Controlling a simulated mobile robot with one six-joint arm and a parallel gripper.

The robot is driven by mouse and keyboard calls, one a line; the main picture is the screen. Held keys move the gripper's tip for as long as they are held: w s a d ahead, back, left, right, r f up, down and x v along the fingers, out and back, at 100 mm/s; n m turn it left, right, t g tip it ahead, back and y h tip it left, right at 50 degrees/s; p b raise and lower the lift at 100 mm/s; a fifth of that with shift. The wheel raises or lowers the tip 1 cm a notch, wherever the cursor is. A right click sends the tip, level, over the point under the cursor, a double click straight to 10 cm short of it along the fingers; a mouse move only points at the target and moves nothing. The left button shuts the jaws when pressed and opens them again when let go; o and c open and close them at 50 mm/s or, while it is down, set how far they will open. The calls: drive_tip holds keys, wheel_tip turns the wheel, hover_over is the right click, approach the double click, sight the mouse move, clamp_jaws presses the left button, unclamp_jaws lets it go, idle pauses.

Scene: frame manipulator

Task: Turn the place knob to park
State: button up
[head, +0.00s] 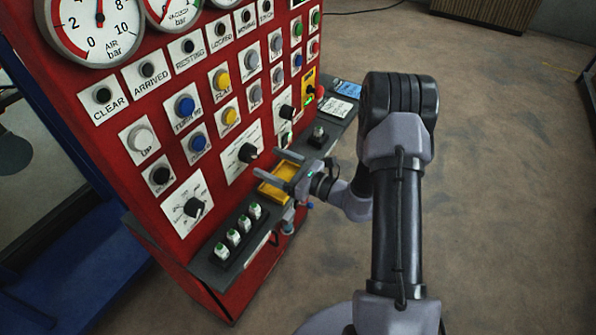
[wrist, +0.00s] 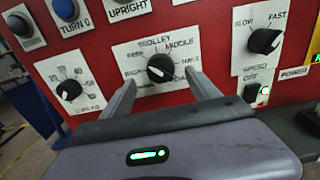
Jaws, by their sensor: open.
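The black place knob (wrist: 160,68) is in the middle of the wrist view, on a white plate with position labels around it, "TROLLEY" and "MIDDLE" among them; the others are too small to read surely. Its pale mark seems to slant to one side, but I cannot tell the exact setting. In the head view the knob (head: 247,153) is on the red panel. My gripper (head: 269,162) is open and empty, a short way out from the panel. In the wrist view its fingers (wrist: 162,82) stand left and right of the knob, apparently not touching it.
Another knob (wrist: 69,89) is to the left and the speed knob (wrist: 264,40) to the right, with a lit switch (wrist: 264,90) below it. Push buttons and gauges (head: 90,27) fill the panel above. A dark ledge (head: 222,258) with several green-topped switches juts out below.

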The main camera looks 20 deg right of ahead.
drive_tip(key=p+v, duration=0.1)
drive_tip(key=v, duration=1.1)
drive_tip(key=shift+a, duration=0.1)
drive_tip(key=s+a+r+n+g+y+b, duration=0.1)
drive_tip(key=s+a+r+n+g, duration=0.2)
drive_tip(key=a+r+n+g, duration=0.3)
drive_tip(key=s+a+r+n+g+y, duration=0.1)
drive_tip(key=s+a+r+n+g, duration=0.35)
drive_tip(key=a, duration=0.45)
drive_tip(key=s+a+n+g+h+b, duration=0.1)
drive_tip(key=s+a+n+g+h, duration=0.2)
drive_tip(key=s+n+h, duration=0.35)
drive_tip(key=s+d+r+n+t+h+b, duration=0.1)
drive_tip(key=s+d+r+n+t+h, duration=0.3)
drive_tip(key=n, duration=0.3)
drive_tip(key=shift+s+r+t, duration=0.35)
drive_tip(key=shift+s+r, duration=0.15)
drive_tip(key=shift+r, duration=0.4)
